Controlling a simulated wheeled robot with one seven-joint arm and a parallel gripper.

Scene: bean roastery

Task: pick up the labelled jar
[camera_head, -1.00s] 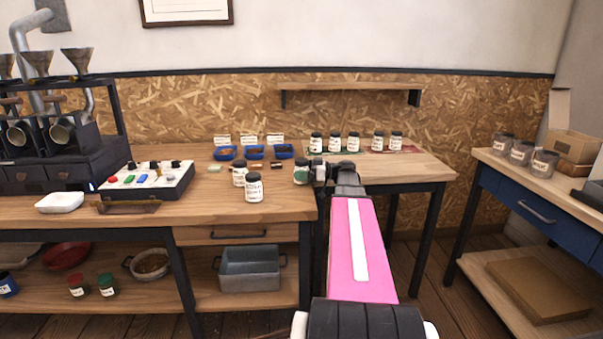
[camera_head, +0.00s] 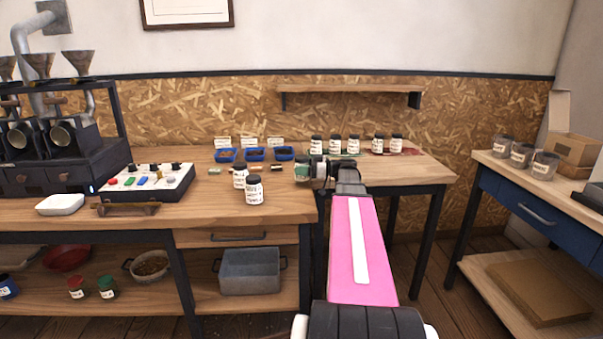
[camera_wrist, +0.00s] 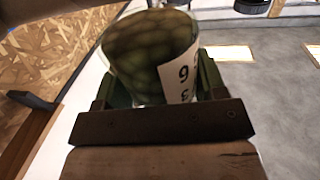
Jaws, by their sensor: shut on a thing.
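In the head view the same jar (camera_head: 302,168) shows small and greenish at the left of my gripper (camera_head: 311,170), near the right end of the wooden bench (camera_head: 200,205). The gripper and wrist hide part of it. I cannot clearly tell how far its base is above the bench top.
Two dark-lidded jars, a rear jar (camera_head: 239,179) and a front jar (camera_head: 254,190), stand left of my gripper. Blue trays (camera_head: 255,154) lie behind. Several jars (camera_head: 335,145) line the side table (camera_head: 420,172). A control box (camera_head: 145,182) stands at left.

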